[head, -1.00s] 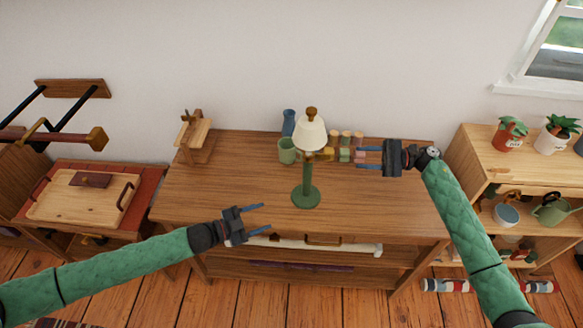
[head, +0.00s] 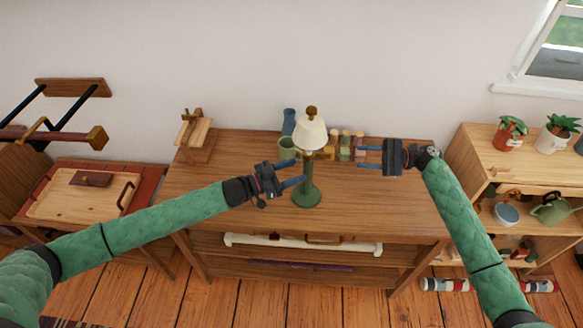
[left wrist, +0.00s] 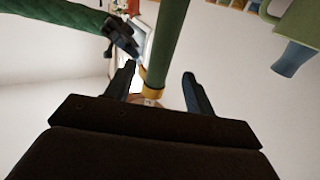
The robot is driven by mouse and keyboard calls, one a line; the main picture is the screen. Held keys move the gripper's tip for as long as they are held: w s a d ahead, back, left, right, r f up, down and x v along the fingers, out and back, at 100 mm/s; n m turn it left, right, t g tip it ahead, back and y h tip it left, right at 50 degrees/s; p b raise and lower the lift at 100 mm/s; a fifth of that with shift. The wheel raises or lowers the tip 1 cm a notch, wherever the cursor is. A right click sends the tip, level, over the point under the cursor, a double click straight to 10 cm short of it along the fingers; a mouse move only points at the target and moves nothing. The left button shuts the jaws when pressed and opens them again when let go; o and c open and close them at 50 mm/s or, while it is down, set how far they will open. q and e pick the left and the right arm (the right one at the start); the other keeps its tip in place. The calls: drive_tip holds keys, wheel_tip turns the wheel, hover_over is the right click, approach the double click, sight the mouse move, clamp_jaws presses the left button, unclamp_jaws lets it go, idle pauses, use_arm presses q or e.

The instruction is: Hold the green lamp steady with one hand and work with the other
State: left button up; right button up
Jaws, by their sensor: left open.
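The green lamp (head: 308,178) stands upright on the wooden table, with a round green base, a cream shade and a brown knob on top. My left gripper (head: 289,172) is open just left of its stem, fingers pointing at it. In the left wrist view the green stem (left wrist: 166,45) with a gold collar shows in the gap between the open fingers (left wrist: 158,72); I cannot tell whether they touch it. My right gripper (head: 358,157) is open and empty to the right of the lamp, fingers pointing left toward it.
A green mug (head: 288,145) and blue vase (head: 289,121) stand behind the lamp's left side. Small coloured jars (head: 345,145) stand behind, near my right fingers. A wooden stand (head: 195,137) is at the table's back left. The table's (head: 390,210) front right is clear.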

sight(309, 177)
use_arm(q)
wheel_tip(309, 177, down, 6)
drive_tip(key=x, duration=0.6)
drive_tip(key=shift+w+d, duration=0.35)
drive_tip(key=shift+d, duration=0.3)
